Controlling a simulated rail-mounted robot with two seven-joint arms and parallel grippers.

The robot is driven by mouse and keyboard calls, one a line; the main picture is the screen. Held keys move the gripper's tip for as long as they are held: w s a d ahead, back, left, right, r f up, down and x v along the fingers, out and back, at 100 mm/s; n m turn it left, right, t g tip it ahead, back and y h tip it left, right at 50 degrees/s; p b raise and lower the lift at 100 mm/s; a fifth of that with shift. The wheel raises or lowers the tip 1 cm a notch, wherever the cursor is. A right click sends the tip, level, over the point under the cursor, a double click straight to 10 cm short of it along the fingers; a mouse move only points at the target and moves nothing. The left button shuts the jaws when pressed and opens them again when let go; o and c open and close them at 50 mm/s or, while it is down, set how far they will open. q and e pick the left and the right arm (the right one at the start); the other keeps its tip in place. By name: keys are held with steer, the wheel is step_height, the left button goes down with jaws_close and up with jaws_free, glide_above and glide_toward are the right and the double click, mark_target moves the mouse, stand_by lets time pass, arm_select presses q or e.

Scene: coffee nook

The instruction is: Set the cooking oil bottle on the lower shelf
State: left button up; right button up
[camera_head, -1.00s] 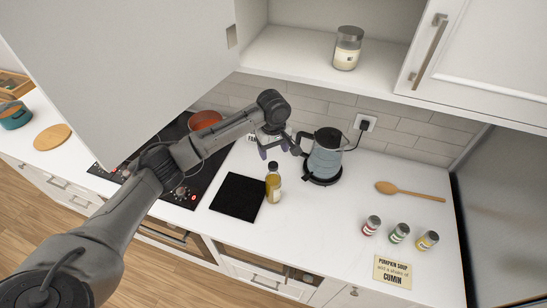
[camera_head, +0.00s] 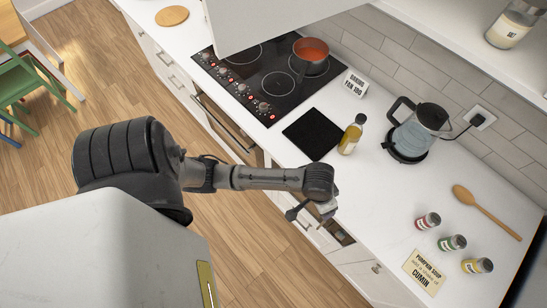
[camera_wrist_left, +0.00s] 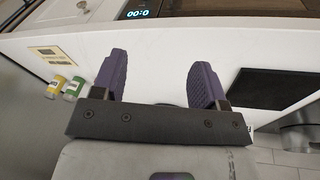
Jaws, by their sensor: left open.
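The cooking oil bottle (camera_head: 352,134), with yellow oil and a dark cap, stands upright on the white counter beside a black mat (camera_head: 312,134). My left gripper (camera_head: 312,210) is open and empty, by the counter's front edge, nearer the camera than the bottle and apart from it. Its two purple fingers (camera_wrist_left: 160,82) are spread in the left wrist view, where I cannot make out the bottle. The cabinet shelf (camera_head: 448,22) shows only in part at the upper right, with a glass jar (camera_head: 512,24) on it. My right gripper is not in view.
A kettle (camera_head: 416,130) stands right of the bottle. Several spice jars, a sign (camera_head: 426,271) and a wooden spoon (camera_head: 487,212) lie farther right. A cooktop (camera_head: 265,75) with an orange pot (camera_head: 310,55) is at left. Bare counter lies between bottle and jars.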

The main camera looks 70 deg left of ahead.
arm_select(q)
steer(key=s+m, duration=0.1)
steer(key=s, duration=0.6)
steer(key=shift+s+d+m+t, duration=0.15)
steer(key=shift+d+m+t, duration=0.15)
steer(key=shift+d, duration=0.1)
steer(key=shift+m+t+y, duration=0.3)
steer(key=shift+m+y, duration=0.3)
steer(key=shift+m, duration=0.1)
steer(key=s, duration=0.2)
steer(key=s+a+r, duration=0.1)
steer(key=s, duration=0.1)
steer(key=s+a, duration=0.1)
steer(key=s, duration=0.1)
steer(key=shift+s+r, duration=0.4)
steer(key=shift+s+a+r, duration=0.15)
steer(key=shift+s+a, duration=0.05)
steer(key=shift+s, duration=0.15)
steer(key=shift+w, duration=0.1)
